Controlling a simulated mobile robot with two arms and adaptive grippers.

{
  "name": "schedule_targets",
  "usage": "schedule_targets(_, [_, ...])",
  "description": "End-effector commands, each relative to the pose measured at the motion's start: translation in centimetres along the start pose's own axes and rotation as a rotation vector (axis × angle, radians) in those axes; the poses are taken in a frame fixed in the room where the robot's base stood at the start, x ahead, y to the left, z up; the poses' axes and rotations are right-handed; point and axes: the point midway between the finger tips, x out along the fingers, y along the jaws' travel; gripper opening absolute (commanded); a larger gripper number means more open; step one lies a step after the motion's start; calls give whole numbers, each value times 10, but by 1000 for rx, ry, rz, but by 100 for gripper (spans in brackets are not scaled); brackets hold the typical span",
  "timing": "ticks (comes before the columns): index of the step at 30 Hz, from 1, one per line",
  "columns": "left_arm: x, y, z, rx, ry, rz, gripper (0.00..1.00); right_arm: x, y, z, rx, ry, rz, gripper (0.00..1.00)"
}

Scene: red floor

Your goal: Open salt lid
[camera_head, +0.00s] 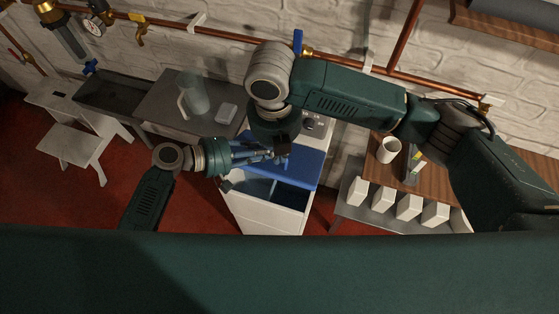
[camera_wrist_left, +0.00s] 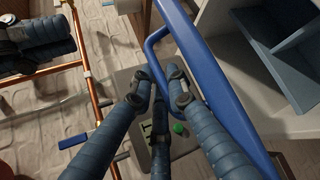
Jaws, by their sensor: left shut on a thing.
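The salt box is a white cabinet (camera_head: 262,214) below the middle of the head view, with dark blue compartments (camera_head: 290,196) showing inside. Its blue lid (camera_head: 308,168) is raised away from the opening toward the wall. In the left wrist view the lid (camera_wrist_left: 222,95) is seen nearly edge-on, with a blue loop handle (camera_wrist_left: 153,40). My left gripper (camera_wrist_left: 160,82) is shut on this handle; the exact contact is partly hidden by the fingers. My right gripper (camera_head: 283,150) hangs above the lid, close to the left one; its fingertips are not clear.
A metal table (camera_head: 165,125) with a clear jug (camera_head: 195,97) stands to the left. A wooden shelf (camera_head: 440,184) with a white mug (camera_head: 389,150) and several white containers stands to the right. Copper pipes (camera_head: 230,33) run along the brick wall.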

Motion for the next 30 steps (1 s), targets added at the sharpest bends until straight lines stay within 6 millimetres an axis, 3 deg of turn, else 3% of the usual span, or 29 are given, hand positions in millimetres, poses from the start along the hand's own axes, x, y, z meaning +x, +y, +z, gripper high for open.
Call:
schedule_targets(3, [0,-1,-2,4,4,-2,0,-15,3,14,18,11,32,0])
schedule_targets(6, [0,-1,-2,4,4,-2,0,-14,4,17,21,16,40,0])
schedule_targets(21, [0,0,-1,5,4,-2,0,67,7,16,24,15,40,0])
schedule_targets(30, [0,0,-1,5,4,-1,0,81,8,16,24,14,41,0])
